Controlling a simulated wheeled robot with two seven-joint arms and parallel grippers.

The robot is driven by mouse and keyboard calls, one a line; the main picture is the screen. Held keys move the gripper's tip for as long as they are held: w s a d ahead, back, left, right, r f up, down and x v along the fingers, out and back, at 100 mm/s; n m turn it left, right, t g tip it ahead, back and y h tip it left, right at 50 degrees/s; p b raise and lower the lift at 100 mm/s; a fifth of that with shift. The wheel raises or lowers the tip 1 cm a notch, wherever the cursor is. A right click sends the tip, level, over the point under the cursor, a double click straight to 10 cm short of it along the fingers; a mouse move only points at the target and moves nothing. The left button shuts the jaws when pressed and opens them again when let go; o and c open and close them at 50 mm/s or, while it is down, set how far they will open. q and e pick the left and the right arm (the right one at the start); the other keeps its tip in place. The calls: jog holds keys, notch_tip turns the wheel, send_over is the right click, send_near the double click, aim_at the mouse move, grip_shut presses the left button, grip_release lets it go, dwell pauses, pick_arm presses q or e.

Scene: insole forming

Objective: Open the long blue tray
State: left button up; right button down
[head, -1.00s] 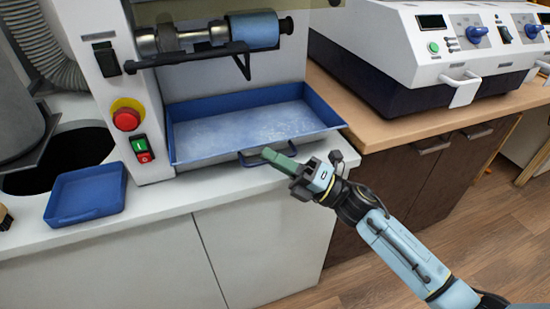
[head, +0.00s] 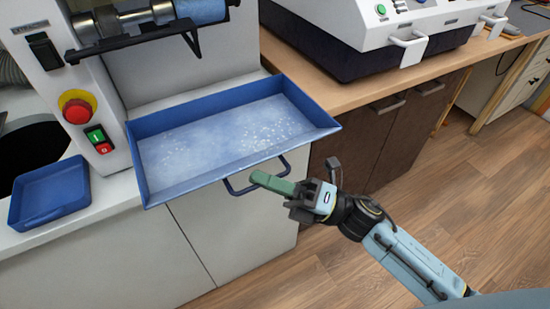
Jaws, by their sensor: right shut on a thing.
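The long blue tray (head: 165,181) sticks out from under the machine and overhangs the front edge of the white counter. Pale dust and small white bits lie on its floor. Its dark blue loop handle (head: 240,191) is on the front wall. My left gripper is not in view.
A small blue tray (head: 48,193) stands on the counter at the left. The grey machine has a red stop button (head: 76,111) and a roller (head: 200,10) above the tray. Dark brown cabinets (head: 372,135) stand to the right. The wooden floor in front is clear.

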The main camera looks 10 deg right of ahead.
jog(key=c, duration=1.5)
grip_release()
jog(key=shift+c, duration=0.2)
jog(key=shift+d, duration=0.1)
